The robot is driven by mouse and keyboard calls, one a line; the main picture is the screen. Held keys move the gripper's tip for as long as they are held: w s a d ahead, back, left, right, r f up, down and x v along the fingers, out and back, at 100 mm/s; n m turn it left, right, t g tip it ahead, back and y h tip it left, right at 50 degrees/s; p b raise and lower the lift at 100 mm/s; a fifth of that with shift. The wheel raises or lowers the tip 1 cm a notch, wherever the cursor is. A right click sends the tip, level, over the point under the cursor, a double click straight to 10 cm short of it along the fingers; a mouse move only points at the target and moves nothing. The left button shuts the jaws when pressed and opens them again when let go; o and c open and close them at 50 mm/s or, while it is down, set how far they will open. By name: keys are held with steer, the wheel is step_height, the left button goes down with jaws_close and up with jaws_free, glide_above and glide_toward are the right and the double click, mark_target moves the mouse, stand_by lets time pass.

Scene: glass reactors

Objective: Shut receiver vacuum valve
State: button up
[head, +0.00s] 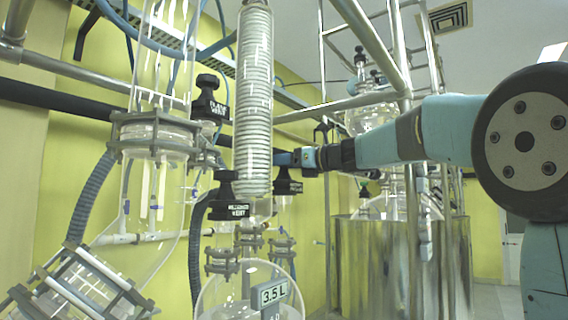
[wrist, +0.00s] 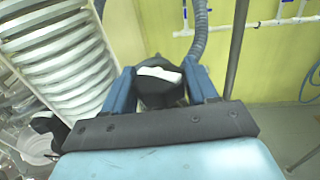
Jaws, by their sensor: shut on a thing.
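A black valve handle (head: 288,184) sits just right of the coiled glass condenser in the head view. Its small white label is too small to read, and my gripper hides its upper part. In the wrist view the black handle (wrist: 162,92) with a white patch on top is between the two blue fingers. My gripper (head: 287,159) reaches in from the right and is shut on this handle; it also shows in the wrist view (wrist: 162,84). The valve body below the handle is mostly hidden.
Another black valve handle (head: 230,208) hangs left of the condenser (head: 254,100), and one (head: 207,97) sits higher up. A round glass flask (head: 245,292) with a 3.5 L tag is below. A steel vessel (head: 385,265) and metal frame posts stand at right.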

steer(key=shift+m+t+h, duration=3.4)
steer(key=shift+t+h, duration=0.2)
steer(key=shift+h, duration=0.3)
steer(key=o, duration=0.7)
steer(key=shift+o, duration=0.2)
steer(key=shift+y, duration=0.3)
steer(key=n+g+y, duration=0.4)
steer(key=y, duration=0.1)
steer(key=shift+w, duration=0.1)
steer(key=shift+n+g+y, duration=1.7)
steer(key=shift+n+g, duration=0.6)
steer(key=shift+g, duration=0.5)
steer(key=shift+c, duration=0.2)
